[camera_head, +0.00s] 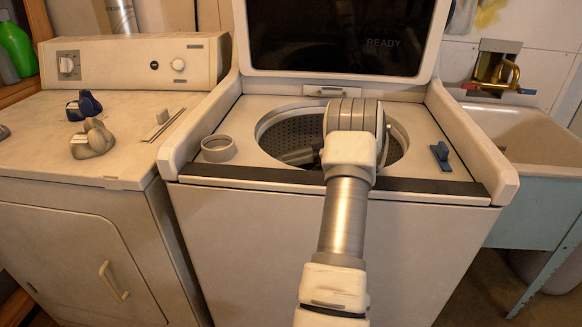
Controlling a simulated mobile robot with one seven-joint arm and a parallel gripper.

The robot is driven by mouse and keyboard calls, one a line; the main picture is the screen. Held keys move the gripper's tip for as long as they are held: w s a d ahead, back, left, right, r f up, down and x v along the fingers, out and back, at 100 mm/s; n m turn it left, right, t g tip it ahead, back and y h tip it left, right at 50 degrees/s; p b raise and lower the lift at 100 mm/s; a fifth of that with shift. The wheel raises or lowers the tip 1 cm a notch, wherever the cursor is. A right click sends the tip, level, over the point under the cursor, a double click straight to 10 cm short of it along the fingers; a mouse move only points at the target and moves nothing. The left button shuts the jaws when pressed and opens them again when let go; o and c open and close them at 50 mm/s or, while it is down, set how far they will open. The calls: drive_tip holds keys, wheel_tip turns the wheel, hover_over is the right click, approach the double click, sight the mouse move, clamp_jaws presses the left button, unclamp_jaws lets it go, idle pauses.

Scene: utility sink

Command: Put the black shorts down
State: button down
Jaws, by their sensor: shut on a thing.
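My arm reaches over the front of the open washing machine (225,181). Its wrist covers the right part of the round drum opening (285,128). The fingers of my gripper are hidden behind the wrist and inside the drum. A grey shape (299,156) shows low in the drum, left of the wrist; I cannot tell whether it is part of my gripper or of the machine. I make out no black shorts. Whatever is at my fingertips is out of sight.
The washer's lid (447,25) stands open. A grey ring-shaped cup (218,148) and a blue clip-like piece (440,155) sit on its top. The dryer (40,120) at left bears a dark blue item (86,105) and a grey item (93,140). A sink (530,135) stands right.

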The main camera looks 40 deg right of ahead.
drive_tip(key=shift+f, duration=0.45)
drive_tip(key=c, duration=0.6)
unclamp_jaws()
drive_tip(key=shift+c, duration=0.2)
drive_tip(key=shift+r, duration=0.1)
drive_tip(key=p+v, duration=0.2)
drive_tip(key=v, duration=0.4)
drive_tip(key=shift+d+r, duration=0.15)
drive_tip(key=shift+r, duration=0.05)
drive_tip(key=shift+s+d+r+p, duration=0.1)
drive_tip(key=shift+s+d+p, duration=0.25)
drive_tip(key=shift+s, duration=0.25)
